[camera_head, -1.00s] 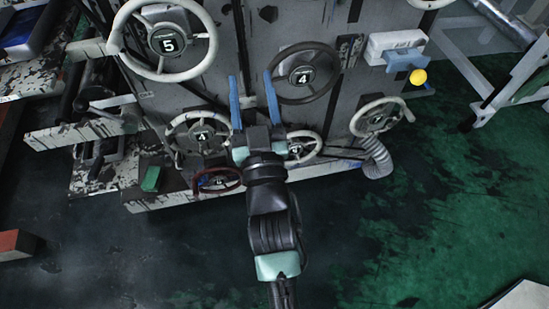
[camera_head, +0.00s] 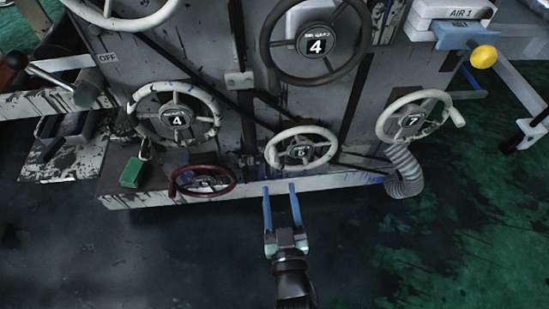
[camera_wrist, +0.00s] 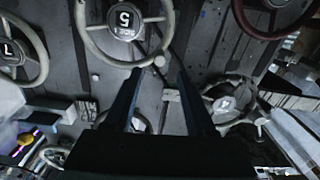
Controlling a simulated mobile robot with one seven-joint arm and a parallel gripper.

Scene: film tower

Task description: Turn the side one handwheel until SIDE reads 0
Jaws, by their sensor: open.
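Several numbered handwheels sit on the grey machine panel; their small name labels are too blurred for me to tell which is side one. The low white handwheel (camera_head: 302,150) stands just beyond my gripper (camera_head: 279,187); in the wrist view it (camera_wrist: 124,20) reads 5, upside down. A dark handwheel (camera_head: 317,45) above reads 4. A white handwheel (camera_head: 176,118) at left reads 4. A white handwheel (camera_head: 413,118) at right reads 7. A red handwheel (camera_head: 203,181) is low at left, its number unclear. My gripper's blue fingers are open and empty, apart from the wheels.
A ribbed hose (camera_head: 405,172) curves down at right. A yellow knob (camera_head: 484,56) sticks out at upper right below the AIR 1 box (camera_head: 460,14). The dark floor in front is clear.

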